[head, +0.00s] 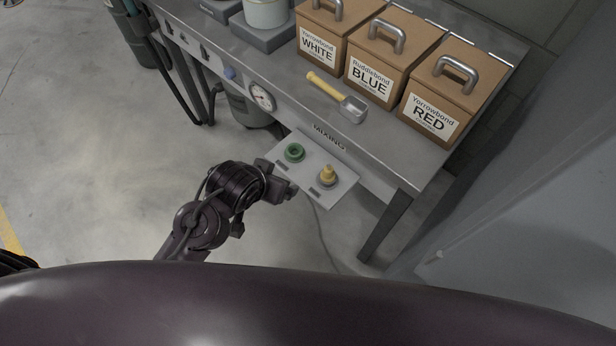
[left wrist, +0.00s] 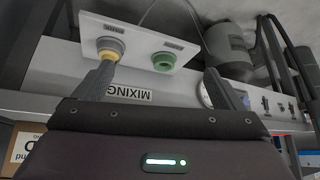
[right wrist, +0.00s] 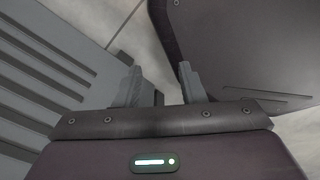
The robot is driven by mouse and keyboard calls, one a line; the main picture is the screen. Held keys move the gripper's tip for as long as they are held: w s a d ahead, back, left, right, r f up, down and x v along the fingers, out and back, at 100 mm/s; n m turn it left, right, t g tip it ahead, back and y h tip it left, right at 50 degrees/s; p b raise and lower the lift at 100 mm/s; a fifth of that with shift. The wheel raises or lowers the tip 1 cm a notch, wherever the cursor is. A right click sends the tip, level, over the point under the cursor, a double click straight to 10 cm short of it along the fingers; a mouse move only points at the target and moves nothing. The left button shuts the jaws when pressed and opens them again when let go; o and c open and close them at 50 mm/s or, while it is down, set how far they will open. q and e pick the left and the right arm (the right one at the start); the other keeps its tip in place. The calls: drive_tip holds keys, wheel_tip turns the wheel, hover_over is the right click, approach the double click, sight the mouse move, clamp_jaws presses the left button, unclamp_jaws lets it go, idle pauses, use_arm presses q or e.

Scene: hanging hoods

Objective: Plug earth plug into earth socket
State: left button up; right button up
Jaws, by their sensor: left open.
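A pale panel (head: 309,176) sticks out at the front of the metal bench. It carries a green round socket (head: 294,152) and a yellow plug (head: 327,175) standing in a grey ring. Their small labels are unreadable, so I cannot tell which is earth. My left gripper (head: 278,181) is at the panel's near left edge, open and empty. In the left wrist view, the green socket (left wrist: 163,62) shows between the fingers, and one fingertip overlaps the yellow plug (left wrist: 109,54); contact cannot be told. My right gripper (right wrist: 160,84) is open and empty, away from the panel.
The bench (head: 400,160) holds a yellow-handled scoop (head: 338,97) and boxes labelled WHITE (head: 318,46), BLUE (head: 369,79) and RED (head: 433,118). A gauge (head: 262,96) sits on its front. A thin cable (head: 322,238) hangs below the panel. Open floor (head: 110,150) lies to the left.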

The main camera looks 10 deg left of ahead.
use_arm(q)
drive_tip(key=w+d+r+m+t+h, duration=0.2)
drive_tip(key=w+d, duration=0.1)
drive_tip(key=d, duration=0.3)
drive_tip(key=m+h, duration=0.2)
approach(325, 173)
drive_tip(key=w, duration=0.1)
drive_tip(key=b+x, duration=0.3)
drive_tip(key=x, duration=0.1)
drive_tip(key=b+x, duration=0.2)
drive_tip(key=x, duration=0.1)
drive_tip(key=shift+s+f+b, duration=0.35)
drive_tip(key=shift+s, duration=0.05)
use_arm(e)
wheel_tip(325, 173, down, 6)
use_arm(q)
drive_tip(key=b+x, duration=0.3)
drive_tip(key=shift+w+d+f, duration=0.1)
drive_tip(key=shift+w+d, duration=0.3)
use_arm(e)
drive_tip(key=w+a+r, duration=0.1)
drive_tip(key=w, duration=0.7)
drive_tip(key=shift+a+r, duration=0.15)
drive_tip(key=shift+a, duration=0.15)
use_arm(q)
clamp_jaws()
drive_tip(key=shift+f, duration=0.1)
